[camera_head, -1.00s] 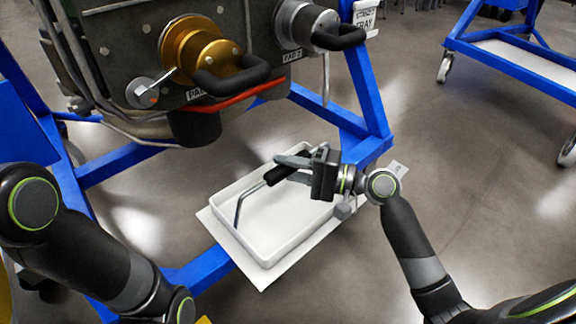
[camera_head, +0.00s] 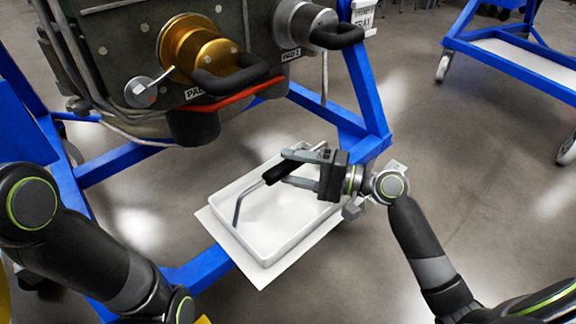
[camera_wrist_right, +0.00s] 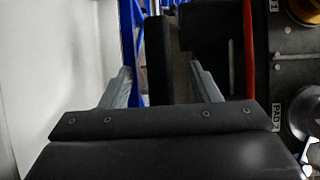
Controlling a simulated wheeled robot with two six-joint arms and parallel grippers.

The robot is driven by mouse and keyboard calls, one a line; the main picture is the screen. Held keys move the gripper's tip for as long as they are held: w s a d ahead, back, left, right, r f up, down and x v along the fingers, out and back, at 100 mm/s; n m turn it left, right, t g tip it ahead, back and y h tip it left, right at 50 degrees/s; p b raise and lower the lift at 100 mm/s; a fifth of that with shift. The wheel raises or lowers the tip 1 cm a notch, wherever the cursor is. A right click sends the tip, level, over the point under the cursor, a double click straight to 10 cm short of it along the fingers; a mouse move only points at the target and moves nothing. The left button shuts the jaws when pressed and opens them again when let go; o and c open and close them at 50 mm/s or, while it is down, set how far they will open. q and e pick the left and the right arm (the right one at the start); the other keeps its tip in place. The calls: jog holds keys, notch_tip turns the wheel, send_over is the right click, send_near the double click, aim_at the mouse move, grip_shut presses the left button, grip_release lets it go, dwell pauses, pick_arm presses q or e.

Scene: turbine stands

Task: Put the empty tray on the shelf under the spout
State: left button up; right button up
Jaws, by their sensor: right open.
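The empty white tray (camera_head: 262,232) lies flat on the pale shelf (camera_head: 222,229) at the foot of the blue stand. The dark spout (camera_head: 192,128) hangs from the machine above and behind it. A bent grey rod with a black grip (camera_head: 279,172) rises from the tray. My right gripper (camera_head: 291,167) is open, its fingers on either side of the grip. In the right wrist view the black grip (camera_wrist_right: 158,60) stands between the two spread fingers, with gaps beside it, and the tray (camera_wrist_right: 50,75) fills the left. My left gripper is not in view.
A gold valve (camera_head: 195,48) with black handle and a grey valve (camera_head: 300,22) sit on the machine above. The blue stand beam (camera_head: 200,268) runs in front. A second blue stand (camera_head: 510,65) is at upper right.

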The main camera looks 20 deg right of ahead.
jog(key=shift+b+v, duration=0.3)
jog(key=shift+v, duration=2.35)
